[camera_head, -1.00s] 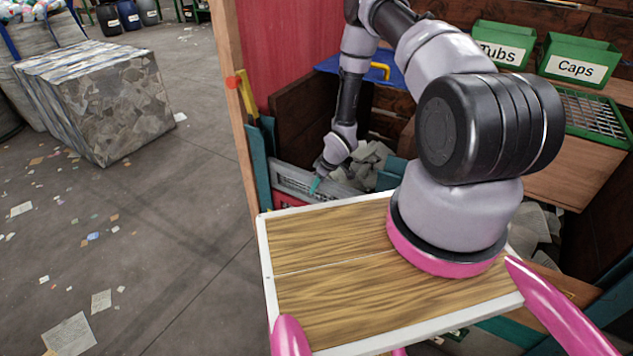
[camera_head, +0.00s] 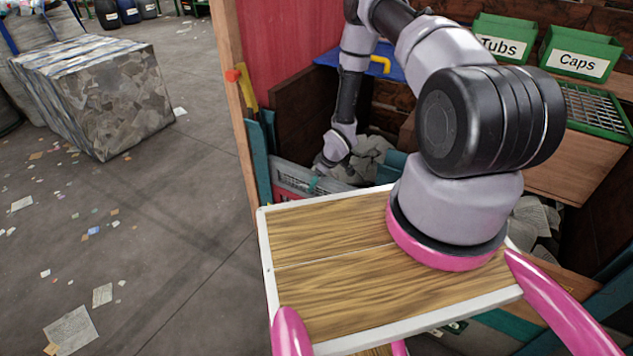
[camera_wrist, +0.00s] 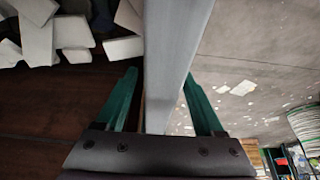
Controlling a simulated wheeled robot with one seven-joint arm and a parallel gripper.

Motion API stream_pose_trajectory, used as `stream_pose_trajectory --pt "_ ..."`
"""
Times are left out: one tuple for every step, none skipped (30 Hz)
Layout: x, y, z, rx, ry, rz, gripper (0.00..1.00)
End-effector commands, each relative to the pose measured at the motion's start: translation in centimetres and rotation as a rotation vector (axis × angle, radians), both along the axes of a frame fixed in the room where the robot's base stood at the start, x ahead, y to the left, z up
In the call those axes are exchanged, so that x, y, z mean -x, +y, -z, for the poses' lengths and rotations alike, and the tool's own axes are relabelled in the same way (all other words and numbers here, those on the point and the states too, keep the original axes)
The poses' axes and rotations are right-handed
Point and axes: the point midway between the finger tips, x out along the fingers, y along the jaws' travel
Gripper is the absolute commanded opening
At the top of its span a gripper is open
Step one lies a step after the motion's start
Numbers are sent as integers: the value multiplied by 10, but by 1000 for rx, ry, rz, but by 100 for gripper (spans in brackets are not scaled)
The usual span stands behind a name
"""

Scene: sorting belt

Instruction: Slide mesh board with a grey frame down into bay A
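The mesh board with a grey frame (camera_head: 293,179) stands on edge at the left end of the stall, behind the wooden tray. Its lower part is hidden by the tray and the stall front. My gripper (camera_head: 316,182) is at its top edge. The bay under the board is hidden, and no bay letter is legible.
The wood-topped tray with a white rim (camera_head: 350,334) fills the front. Crumpled grey scraps (camera_head: 372,158) lie right of my gripper. A teal and wooden post (camera_head: 258,160) stands close left. Green Tubs (camera_head: 503,42) and Caps (camera_head: 577,55) bins sit back right.

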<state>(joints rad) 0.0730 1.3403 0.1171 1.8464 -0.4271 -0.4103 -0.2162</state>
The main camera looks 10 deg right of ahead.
Motion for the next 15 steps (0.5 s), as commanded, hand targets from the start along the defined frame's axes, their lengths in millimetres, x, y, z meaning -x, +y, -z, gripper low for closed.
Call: stream_pose_trajectory --pt "1 0 1 0 2 1 70" --pt "1 0 0 0 2 1 70" --pt "1 -1 -1 0 2 1 70" --pt "1 -1 -2 0 1 1 70" --pt "1 -2 -4 0 1 1 70" --pt "2 -3 -8 0 0 0 70" --pt "3 -4 -11 0 1 1 70" --pt "4 -5 -16 0 0 0 70" --pt "6 -7 -23 1 -1 0 70" --pt "8 -9 -28 0 0 1 70" --pt "9 -10 -34 0 -2 2 70" --pt "11 -13 -42 0 0 1 70" --pt "13 -15 -48 1 -2 1 70" --pt "15 -16 -54 1 -1 0 70" --pt "17 -18 -61 1 -2 1 70"
